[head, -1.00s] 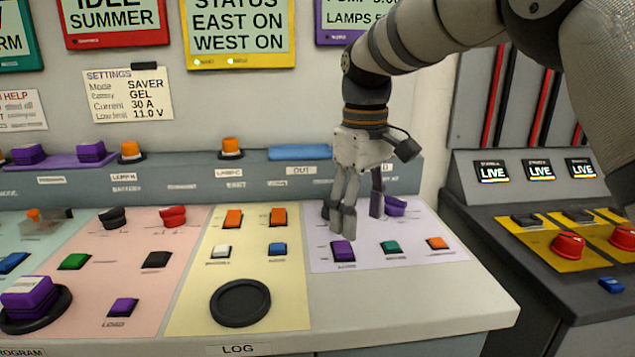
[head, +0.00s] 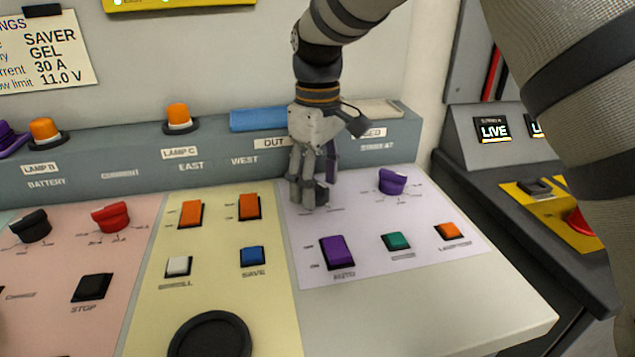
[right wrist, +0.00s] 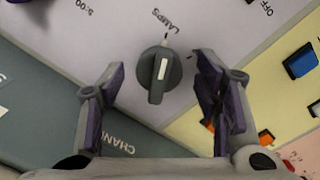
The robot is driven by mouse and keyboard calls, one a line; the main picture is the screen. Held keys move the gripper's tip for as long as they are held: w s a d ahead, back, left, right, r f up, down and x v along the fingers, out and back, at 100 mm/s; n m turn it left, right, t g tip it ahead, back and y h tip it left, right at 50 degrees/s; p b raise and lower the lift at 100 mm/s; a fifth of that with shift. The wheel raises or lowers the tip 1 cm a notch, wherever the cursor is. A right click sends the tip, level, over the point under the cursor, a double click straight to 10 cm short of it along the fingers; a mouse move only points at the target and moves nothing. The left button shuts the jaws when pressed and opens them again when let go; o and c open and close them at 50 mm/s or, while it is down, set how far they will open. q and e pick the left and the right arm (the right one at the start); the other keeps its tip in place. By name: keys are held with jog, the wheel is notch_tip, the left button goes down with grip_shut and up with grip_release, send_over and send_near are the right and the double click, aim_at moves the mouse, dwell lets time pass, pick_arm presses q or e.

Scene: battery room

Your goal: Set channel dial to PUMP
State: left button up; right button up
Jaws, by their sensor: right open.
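The channel dial (right wrist: 158,72) is a dark grey round knob with a raised grip and a white mark, on the lilac panel (head: 430,258). In the right wrist view its mark points toward the LAMPS label (right wrist: 165,20). A partly visible CHANNEL label (right wrist: 118,143) is on the grey riser beside it. My right gripper (right wrist: 166,82) is open, its fingers on either side of the dial with gaps between. In the head view my right gripper (head: 310,195) points down at the dial and hides most of it. The PUMP label cannot be read. My left gripper is not in view.
A purple dial (head: 393,181) stands close to the right of my gripper. In front are a purple rocker (head: 337,252), a green button (head: 397,241) and an orange button (head: 447,231). Orange switches (head: 249,207) are to the left. The grey riser (head: 200,165) is behind.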

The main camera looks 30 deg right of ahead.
jog(key=shift+f, duration=0.4)
jog(key=shift+c, duration=0.4)
jog(key=c, duration=1.1)
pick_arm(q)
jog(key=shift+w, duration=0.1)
